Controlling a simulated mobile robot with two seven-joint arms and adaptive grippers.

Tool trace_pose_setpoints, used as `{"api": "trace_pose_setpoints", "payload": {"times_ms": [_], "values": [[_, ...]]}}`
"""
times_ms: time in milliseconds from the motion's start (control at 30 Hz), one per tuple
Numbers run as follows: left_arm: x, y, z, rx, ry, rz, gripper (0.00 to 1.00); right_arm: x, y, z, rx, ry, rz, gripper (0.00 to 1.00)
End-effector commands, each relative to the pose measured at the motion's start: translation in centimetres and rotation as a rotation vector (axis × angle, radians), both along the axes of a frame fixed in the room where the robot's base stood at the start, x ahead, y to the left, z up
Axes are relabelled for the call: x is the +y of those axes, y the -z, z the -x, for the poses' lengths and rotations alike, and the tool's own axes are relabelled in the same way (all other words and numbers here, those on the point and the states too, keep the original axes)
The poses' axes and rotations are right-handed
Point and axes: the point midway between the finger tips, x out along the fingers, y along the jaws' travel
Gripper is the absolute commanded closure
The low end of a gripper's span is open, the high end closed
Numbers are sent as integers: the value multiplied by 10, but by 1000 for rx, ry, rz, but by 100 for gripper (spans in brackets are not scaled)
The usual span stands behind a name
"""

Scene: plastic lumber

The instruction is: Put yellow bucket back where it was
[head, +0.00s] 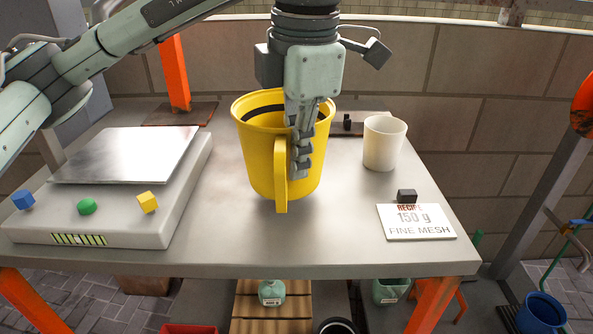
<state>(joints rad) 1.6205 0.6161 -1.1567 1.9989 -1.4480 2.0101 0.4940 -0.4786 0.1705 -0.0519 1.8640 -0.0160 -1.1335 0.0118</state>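The yellow bucket (257,160) is near the middle of the grey table (360,235), upright or nearly so, with its handle facing me. I cannot tell whether its base touches the table top. My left gripper (300,160) reaches down from above at the bucket's front rim, beside the handle. Its ribbed fingers look closed on the bucket there; one finger is mostly hidden. A dark band shows inside the bucket's rim. My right gripper is not in view.
A scale (120,215) with a metal plate and blue, green and yellow buttons fills the table's left. A white cup (384,143) and a recipe card (416,222) reading 150 g fine mesh are at right. A blue bucket (541,314) is on the floor. The table front is clear.

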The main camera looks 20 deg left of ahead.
Motion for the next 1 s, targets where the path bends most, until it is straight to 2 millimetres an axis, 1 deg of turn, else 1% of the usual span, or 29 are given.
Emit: {"api": "trace_pose_setpoints", "payload": {"times_ms": [33, 100, 167, 667, 700, 867, 1000], "values": [[0, 10, 1, 5, 2, 0, 100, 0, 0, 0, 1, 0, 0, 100], [0, 18, 1, 4, 1, 0, 100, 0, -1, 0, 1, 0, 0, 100], [0, 22, 0, 1, 0, 1, 100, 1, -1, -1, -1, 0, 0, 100], [1, 27, 0, -1, -1, 0, 100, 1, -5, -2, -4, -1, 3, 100], [1, 27, 0, 0, -1, 0, 95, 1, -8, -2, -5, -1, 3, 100], [1, 27, 0, 1, -1, -1, 75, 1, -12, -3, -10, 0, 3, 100], [1, 27, 0, 1, 0, -1, 74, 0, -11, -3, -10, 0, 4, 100]]}}
